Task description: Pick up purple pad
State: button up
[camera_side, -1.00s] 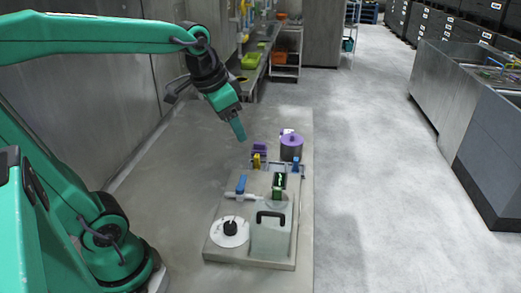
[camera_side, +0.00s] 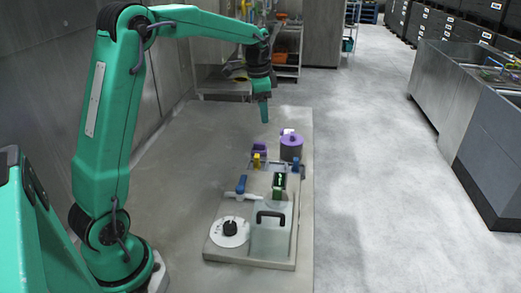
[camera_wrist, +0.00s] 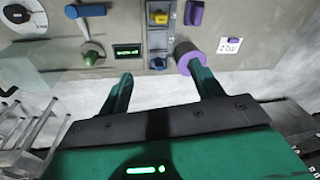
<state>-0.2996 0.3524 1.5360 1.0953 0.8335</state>
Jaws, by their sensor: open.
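Three purple things are in view, and I cannot tell for sure which is the pad. A small purple piece (camera_wrist: 233,41) lies on a white card; in the side view it shows behind the cylinder (camera_side: 288,131). A short cylinder with a purple top (camera_side: 291,143) stands at the panel's far right; it shows in the wrist view (camera_wrist: 187,55) close by the right fingertip. A purple handle (camera_side: 259,148) stands left of it, also in the wrist view (camera_wrist: 194,13). My gripper (camera_side: 264,120) is open, empty and above the panel's far end, pointing down (camera_wrist: 161,80).
A bench (camera_side: 270,45) stands behind. The table left of the panel is clear.

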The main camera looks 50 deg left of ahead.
jog(key=w+a+f+m+g, duration=0.1)
jog(key=w+a+f, duration=0.3)
jog(key=a+f, duration=0.2)
jog(key=m, duration=0.2)
send_over(257, 143)
jog(key=shift+g+h, duration=0.3)
jog(key=shift+g, duration=0.1)
notch_tip(257, 143, down, 8)
jog(key=shift+w+d+r, duration=0.1)
jog(key=shift+w+r, duration=0.05)
jog(key=shift+f, duration=1.3)
jog(key=shift+f, duration=0.1)
jog(key=shift+f, duration=2.5)
jog(key=shift+c, duration=0.4)
jog(key=c, duration=1)
